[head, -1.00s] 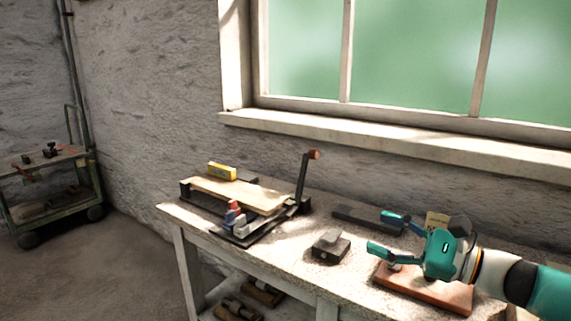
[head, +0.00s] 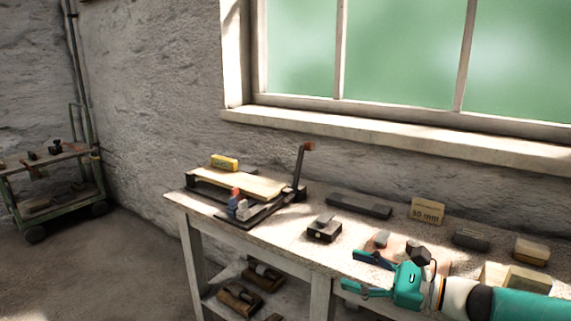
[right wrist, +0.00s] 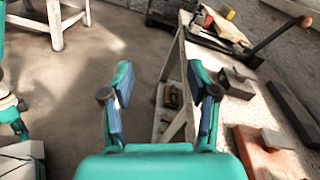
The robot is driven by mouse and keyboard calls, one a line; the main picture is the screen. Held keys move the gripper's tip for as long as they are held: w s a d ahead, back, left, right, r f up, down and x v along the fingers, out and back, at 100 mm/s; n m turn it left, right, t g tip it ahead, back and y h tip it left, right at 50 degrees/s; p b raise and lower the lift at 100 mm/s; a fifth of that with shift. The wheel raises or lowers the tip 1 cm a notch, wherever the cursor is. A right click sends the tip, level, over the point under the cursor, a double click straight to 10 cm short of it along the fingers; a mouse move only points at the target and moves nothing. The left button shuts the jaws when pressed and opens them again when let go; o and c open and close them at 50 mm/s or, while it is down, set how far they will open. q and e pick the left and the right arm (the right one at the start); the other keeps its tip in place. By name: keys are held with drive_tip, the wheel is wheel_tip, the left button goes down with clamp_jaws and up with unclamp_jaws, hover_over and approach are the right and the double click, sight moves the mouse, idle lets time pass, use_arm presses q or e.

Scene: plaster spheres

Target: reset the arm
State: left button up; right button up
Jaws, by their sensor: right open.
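My right gripper (head: 366,275) is open and empty at the front edge of the workbench (head: 290,238), lower right in the head view. In the right wrist view its two fingers (right wrist: 162,105) stand wide apart, with floor and the bench's edge and legs seen between them. My left gripper is not in the head view. A teal arm part at the left edge of the right wrist view is cut off, and no jaws can be made out on it.
On the bench stand a lever device with a board (head: 240,186), a small dark block (head: 324,229), a long dark bar (head: 358,206), a "50 mm" block (head: 427,211) and a reddish slab (right wrist: 268,152). A cart (head: 50,190) stands far left.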

drive_tip(key=s+a+f+n+g+h, duration=0.15)
drive_tip(key=s+f, duration=0.25)
drive_tip(key=f, duration=0.5)
drive_tip(key=s+a+f+g+h, duration=0.1)
drive_tip(key=s+a+f+g, duration=0.2)
drive_tip(key=f, duration=0.5)
drive_tip(key=s+a+f+g+h, duration=0.1)
drive_tip(key=s+a+f+g, duration=0.2)
drive_tip(key=f, duration=0.6)
drive_tip(key=s+d+f+n+g+h, duration=0.2)
drive_tip(key=s+d+f+n+h, duration=0.15)
drive_tip(key=s+f+n, duration=0.5)
drive_tip(key=s+d+f+n+g+h, duration=0.2)
drive_tip(key=s+f+n+h, duration=0.25)
drive_tip(key=s+f, duration=0.65)
wheel_tip(320, 180, up, 19)
drive_tip(key=w+n+t+p, duration=0.2)
drive_tip(key=n+t+p, duration=0.1)
drive_tip(key=p, duration=1.5)
drive_tip(key=shift+w+r+n+p, duration=0.2)
drive_tip(key=shift+w+n+p, duration=0.1)
drive_tip(key=shift+w+n, duration=0.05)
